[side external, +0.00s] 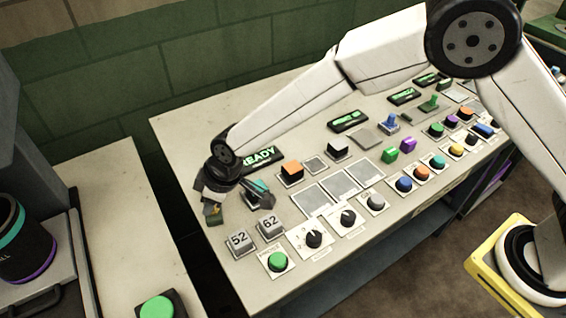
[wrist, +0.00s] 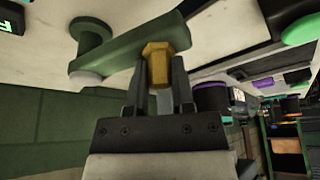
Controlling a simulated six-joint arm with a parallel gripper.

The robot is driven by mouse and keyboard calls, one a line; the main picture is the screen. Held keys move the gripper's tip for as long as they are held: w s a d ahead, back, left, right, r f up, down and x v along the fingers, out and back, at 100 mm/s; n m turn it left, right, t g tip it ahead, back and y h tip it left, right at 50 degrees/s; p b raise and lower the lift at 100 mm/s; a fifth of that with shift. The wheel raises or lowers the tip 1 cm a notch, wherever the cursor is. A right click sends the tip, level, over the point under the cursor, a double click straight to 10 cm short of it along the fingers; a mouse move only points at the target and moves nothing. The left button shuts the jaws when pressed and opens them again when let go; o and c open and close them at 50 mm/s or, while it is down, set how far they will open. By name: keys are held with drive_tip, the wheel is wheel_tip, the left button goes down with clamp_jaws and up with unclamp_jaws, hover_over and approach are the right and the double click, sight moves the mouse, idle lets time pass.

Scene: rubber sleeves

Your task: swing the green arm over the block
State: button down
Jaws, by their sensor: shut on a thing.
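The green arm (wrist: 120,58) is a flat bar in the wrist view, with a round green post (wrist: 91,32) at its left end. A brass hex knob (wrist: 157,62) stands at its right part. My gripper (wrist: 160,80) is shut on this knob, one finger on each side. In the side external view my gripper (side external: 212,204) is low at the console's left edge, and only a little of the green arm and knob shows by the fingers.
A dark lever piece with a teal top (side external: 259,189) is close right of my gripper. The lit READY sign (side external: 258,157) is behind it. Knobs and buttons fill the console (side external: 185,128). A dark gap separates it from the left table (side external: 112,200), which holds a green button (side external: 157,307).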

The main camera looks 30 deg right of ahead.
drive_tip(key=d+n+g, duration=0.1)
drive_tip(key=d+n, duration=0.2)
drive_tip(key=d+n+g, duration=0.1)
drive_tip(key=d+n, duration=0.2)
drive_tip(key=w+d+n+g+y, duration=0.1)
drive_tip(key=d+n, duration=0.2)
drive_tip(key=shift+w+d+n+g, duration=0.45)
drive_tip(key=shift+w+d+n, duration=0.2)
drive_tip(key=shift+n, duration=0.45)
drive_tip(key=shift+w+d+n+g, duration=0.5)
drive_tip(key=shift+d+n, duration=0.2)
drive_tip(key=shift+n, duration=0.4)
drive_tip(key=shift+w, duration=0.1)
drive_tip(key=shift+c, duration=2.4)
unclamp_jaws()
drive_tip(key=shift+r, duration=0.15)
drive_tip(key=v, duration=0.7)
drive_tip(key=shift+r, duration=0.35)
